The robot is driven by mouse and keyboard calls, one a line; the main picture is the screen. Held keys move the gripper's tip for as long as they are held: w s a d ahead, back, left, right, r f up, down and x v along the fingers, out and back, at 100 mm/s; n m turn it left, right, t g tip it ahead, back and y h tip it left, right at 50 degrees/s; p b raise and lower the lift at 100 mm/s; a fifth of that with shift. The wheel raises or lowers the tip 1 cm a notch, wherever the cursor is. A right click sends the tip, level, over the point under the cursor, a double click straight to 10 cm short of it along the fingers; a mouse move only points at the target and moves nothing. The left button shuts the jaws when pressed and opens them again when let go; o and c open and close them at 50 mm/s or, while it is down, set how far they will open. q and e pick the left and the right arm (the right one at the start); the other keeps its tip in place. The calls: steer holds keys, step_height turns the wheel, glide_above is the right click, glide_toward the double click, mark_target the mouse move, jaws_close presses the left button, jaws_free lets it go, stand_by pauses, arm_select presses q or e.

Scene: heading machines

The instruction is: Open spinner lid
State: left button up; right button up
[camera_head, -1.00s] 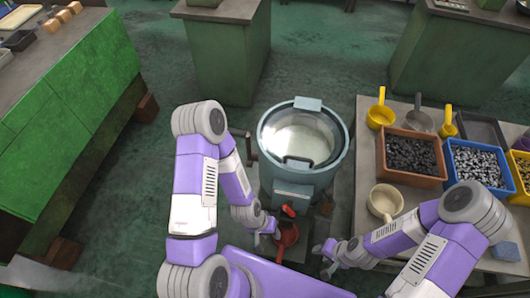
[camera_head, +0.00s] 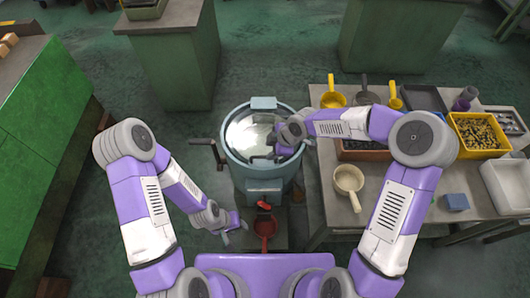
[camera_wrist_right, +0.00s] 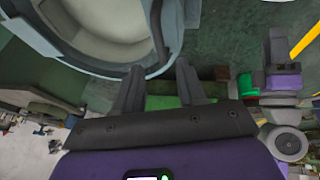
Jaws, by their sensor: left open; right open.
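The spinner (camera_head: 262,176) is a round blue-grey drum standing in front of me, with a red-handled part at its lower front. Its lid (camera_head: 247,130) has a clear window and looks closed; my right gripper covers part of it. My right gripper (camera_head: 277,146) is open over the lid's right front, near where the front handle is; contact cannot be told. In the right wrist view, the open fingers (camera_wrist_right: 157,80) point at the drum's rim, and the lid (camera_wrist_right: 105,22) fills the upper left.
A green bench (camera_head: 45,150) stands at left.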

mark_target(263, 157)
steer(key=x, duration=0.6)
jaws_close()
